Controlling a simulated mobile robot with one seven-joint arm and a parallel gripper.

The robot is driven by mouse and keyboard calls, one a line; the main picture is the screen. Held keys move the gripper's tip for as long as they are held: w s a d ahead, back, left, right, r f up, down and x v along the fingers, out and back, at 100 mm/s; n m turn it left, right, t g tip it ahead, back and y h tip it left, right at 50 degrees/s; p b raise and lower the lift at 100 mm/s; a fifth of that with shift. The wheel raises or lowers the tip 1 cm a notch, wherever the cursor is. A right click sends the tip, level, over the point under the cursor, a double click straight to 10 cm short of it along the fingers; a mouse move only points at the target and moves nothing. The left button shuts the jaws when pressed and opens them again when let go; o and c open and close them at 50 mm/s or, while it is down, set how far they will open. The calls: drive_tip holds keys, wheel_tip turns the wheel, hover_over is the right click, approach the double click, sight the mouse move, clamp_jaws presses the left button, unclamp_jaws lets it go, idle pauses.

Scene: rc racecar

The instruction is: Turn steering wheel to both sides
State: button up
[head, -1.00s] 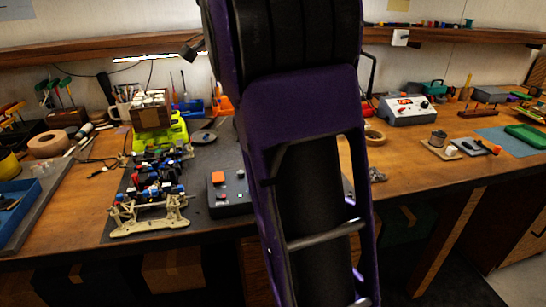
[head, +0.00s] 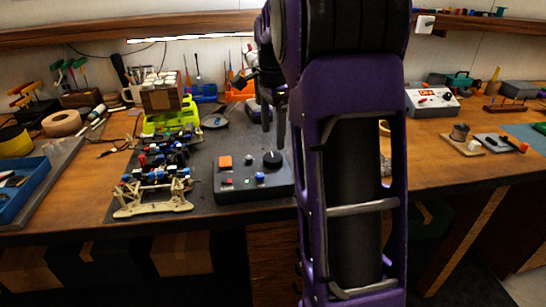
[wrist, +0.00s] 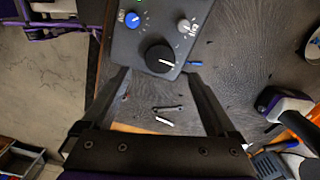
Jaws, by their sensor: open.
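A grey control box (head: 232,184) stands on the dark mat, with a large round black knob (head: 272,158) at its right rear. I see no separate steering wheel; the knob is the nearest wheel-like part. The knob, with a white pointer line, also shows in the wrist view (wrist: 160,58). My gripper (wrist: 157,74) is open and empty. Its fingers point toward the knob, one to each side of it in the picture; contact cannot be told. In the head view my gripper hangs just above and behind the knob, partly hidden by my arm. The racecar chassis (head: 152,200) stands left of the box.
A blue knob (wrist: 132,19) and a grey knob (wrist: 184,26) sit on the box. An orange button (head: 225,161) is at its left rear. A wrench (wrist: 168,109) lies on the mat. A lime-green stand (head: 165,121) is behind the chassis; a blue tray (head: 38,190) is far left.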

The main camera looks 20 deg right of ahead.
sight(273, 157)
wheel_tip(273, 157, down, 7)
drive_tip(key=shift+r+b, duration=0.1)
drive_tip(key=shift+b, duration=0.45)
drive_tip(key=c, duration=1.4)
drive_tip(key=shift+o, duration=0.2)
